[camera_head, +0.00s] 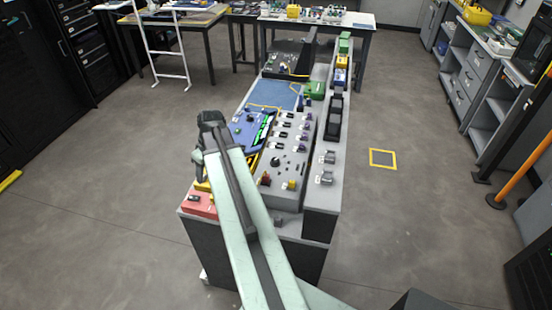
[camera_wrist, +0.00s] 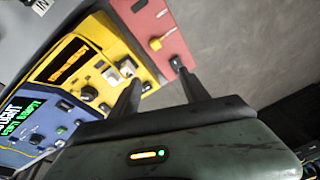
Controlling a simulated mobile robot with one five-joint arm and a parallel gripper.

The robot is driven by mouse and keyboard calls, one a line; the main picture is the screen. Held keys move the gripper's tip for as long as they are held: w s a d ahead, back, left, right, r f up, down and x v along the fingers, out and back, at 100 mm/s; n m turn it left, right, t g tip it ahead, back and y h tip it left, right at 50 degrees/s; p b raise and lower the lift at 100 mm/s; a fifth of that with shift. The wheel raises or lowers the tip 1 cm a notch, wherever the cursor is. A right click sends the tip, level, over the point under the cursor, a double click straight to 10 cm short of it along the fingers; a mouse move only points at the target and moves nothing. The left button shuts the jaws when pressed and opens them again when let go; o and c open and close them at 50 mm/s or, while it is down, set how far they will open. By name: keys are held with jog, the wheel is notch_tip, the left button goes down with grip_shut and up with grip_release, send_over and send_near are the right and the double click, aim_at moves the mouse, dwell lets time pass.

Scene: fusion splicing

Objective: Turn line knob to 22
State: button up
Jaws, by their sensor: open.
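My gripper (camera_wrist: 159,77) is open in the wrist view, its two dark fingers apart with nothing between them. The fingers point at a yellow panel (camera_wrist: 88,40) with an orange display and several knobs, and at a red panel (camera_wrist: 150,22) beside it. A black knob (camera_wrist: 177,63) on the red panel lies close to the right fingertip; I cannot tell whether they touch. Dark and pale knobs (camera_wrist: 127,67) on the yellow panel lie near the left finger. No label or scale is readable, so I cannot tell which is the line knob. In the head view my gripper (camera_head: 210,120) is above the console's left side.
The blue panel (camera_wrist: 30,120) has a screen with green text. In the head view, the long console (camera_head: 322,195) carries several knobs and switches, including a round black knob (camera_head: 275,161).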

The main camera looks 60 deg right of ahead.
jog(key=s+d+t, duration=0.1)
jog(key=s+d, duration=0.3)
jog(key=d, duration=0.4)
jog(key=s+d, duration=0.5)
jog(key=d, duration=0.2)
jog(key=t+h, duration=0.1)
send_near(275, 160)
jog(key=b+x, duration=0.3)
jog(key=x, duration=0.1)
jog(key=b+x, duration=0.3)
jog(key=shift+s+f+b, duration=0.1)
jog(key=shift+f+b, duration=0.3)
jog(key=shift+f, duration=0.05)
jog(key=shift+w+d+f+b, duration=0.1)
jog(key=shift+w+f+b, duration=0.15)
jog(key=shift+f+b, duration=0.1)
jog(key=shift+r, duration=0.1)
jog(key=shift+m, duration=0.3)
grip_shut()
